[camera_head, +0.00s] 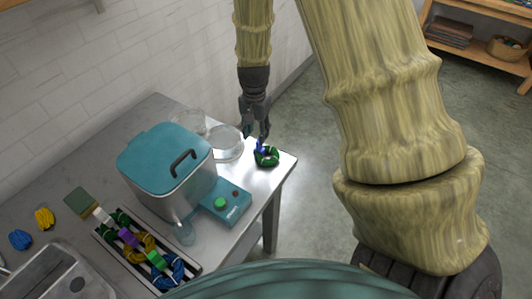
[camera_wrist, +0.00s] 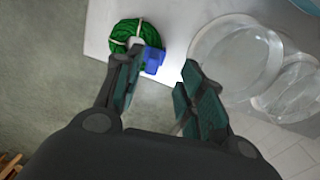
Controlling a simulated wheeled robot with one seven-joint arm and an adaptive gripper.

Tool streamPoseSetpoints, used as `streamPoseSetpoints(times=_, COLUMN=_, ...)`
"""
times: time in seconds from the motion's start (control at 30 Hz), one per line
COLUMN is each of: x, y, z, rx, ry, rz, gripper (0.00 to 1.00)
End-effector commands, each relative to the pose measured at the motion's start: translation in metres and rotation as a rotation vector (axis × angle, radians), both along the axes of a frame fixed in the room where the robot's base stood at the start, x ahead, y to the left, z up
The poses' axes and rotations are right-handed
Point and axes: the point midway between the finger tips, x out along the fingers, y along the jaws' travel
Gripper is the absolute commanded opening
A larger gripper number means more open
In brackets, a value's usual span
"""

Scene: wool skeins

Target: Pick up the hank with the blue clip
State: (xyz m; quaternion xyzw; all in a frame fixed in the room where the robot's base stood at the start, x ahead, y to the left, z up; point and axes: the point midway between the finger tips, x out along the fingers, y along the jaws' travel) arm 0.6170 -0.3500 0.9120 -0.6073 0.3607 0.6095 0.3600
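The hank with the blue clip is a green coil of yarn (camera_head: 267,157) lying near the right corner of the metal table. Its blue clip (camera_head: 260,147) sits on its far left side. In the wrist view the green hank (camera_wrist: 124,36) lies at the top, with the blue clip (camera_wrist: 154,60) at its lower right. My gripper (camera_wrist: 159,75) is open and empty, its fingers apart. In the head view my gripper (camera_head: 254,136) hangs just above and beside the hank. The left finger overlaps the hank's lower edge in the wrist view; I cannot tell whether they touch.
Clear round dishes (camera_head: 227,143) stand left of the hank. A teal-lidded machine (camera_head: 168,160) with a control box (camera_head: 226,203) is further left. A rack (camera_head: 108,238) holds several hanks with white, purple and green clips. Yellow (camera_head: 44,219) and blue (camera_head: 20,240) hanks lie at far left.

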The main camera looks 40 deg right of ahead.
Motion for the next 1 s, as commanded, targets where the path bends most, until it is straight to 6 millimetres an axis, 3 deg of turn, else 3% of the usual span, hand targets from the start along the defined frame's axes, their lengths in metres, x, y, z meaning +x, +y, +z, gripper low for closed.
streamPoseSetpoints(times=0.27, x=-0.002, y=-0.002, z=-0.011, rx=0.0, ry=0.0, rz=-0.002, gripper=0.39)
streamPoseSetpoints(times=0.7, x=-0.007, y=-0.008, z=-0.053, rx=0.0, ry=0.0, rz=-0.005, gripper=0.39)
streamPoseSetpoints(times=1.0, x=-0.006, y=-0.007, z=-0.058, rx=0.0, ry=-0.001, rz=-0.005, gripper=0.39)
